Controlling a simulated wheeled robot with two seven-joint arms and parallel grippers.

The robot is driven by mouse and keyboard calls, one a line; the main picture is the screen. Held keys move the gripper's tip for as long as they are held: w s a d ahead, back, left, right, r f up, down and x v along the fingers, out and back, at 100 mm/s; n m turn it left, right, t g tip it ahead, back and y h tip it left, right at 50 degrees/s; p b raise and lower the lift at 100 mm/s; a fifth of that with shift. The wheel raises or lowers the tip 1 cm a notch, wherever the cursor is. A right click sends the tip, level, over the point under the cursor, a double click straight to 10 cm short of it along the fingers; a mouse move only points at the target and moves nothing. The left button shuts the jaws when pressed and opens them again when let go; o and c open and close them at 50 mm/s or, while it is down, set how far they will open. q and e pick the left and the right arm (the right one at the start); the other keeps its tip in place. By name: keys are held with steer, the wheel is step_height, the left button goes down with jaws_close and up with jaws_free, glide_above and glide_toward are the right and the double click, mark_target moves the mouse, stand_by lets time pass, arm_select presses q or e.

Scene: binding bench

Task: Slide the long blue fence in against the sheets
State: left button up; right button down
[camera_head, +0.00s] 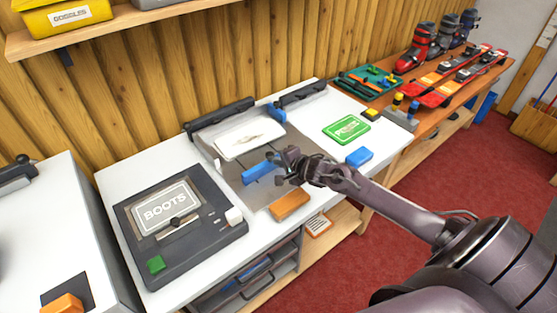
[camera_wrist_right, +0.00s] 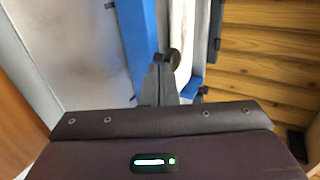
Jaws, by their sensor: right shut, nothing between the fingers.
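The long blue fence (camera_head: 258,172) lies on the grey bed (camera_head: 270,193) of the bench device, in front of the stack of white sheets (camera_head: 243,138). A strip of bare bed shows between fence and sheets. My right gripper (camera_head: 281,160) is shut and empty, at the right end of the fence, which it partly hides. In the right wrist view the shut fingers (camera_wrist_right: 167,68) are close beside the long blue fence (camera_wrist_right: 138,42), with the pale sheets (camera_wrist_right: 183,40) on their other side. I cannot tell whether the fingers touch the fence. My left gripper is out of view.
A dark BOOTS machine (camera_head: 185,225) stands left of the bed. An orange block (camera_head: 290,205) lies at the bed's front edge. A blue block (camera_head: 359,157) and a green box (camera_head: 346,129) lie to the right. Dark clamp bars (camera_head: 219,117) stand behind the sheets.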

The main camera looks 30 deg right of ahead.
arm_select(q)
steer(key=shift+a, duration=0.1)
arm_select(e)
steer(key=shift+w, duration=0.3)
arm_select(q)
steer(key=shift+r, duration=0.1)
arm_select(e)
steer(key=shift+w, duration=0.1)
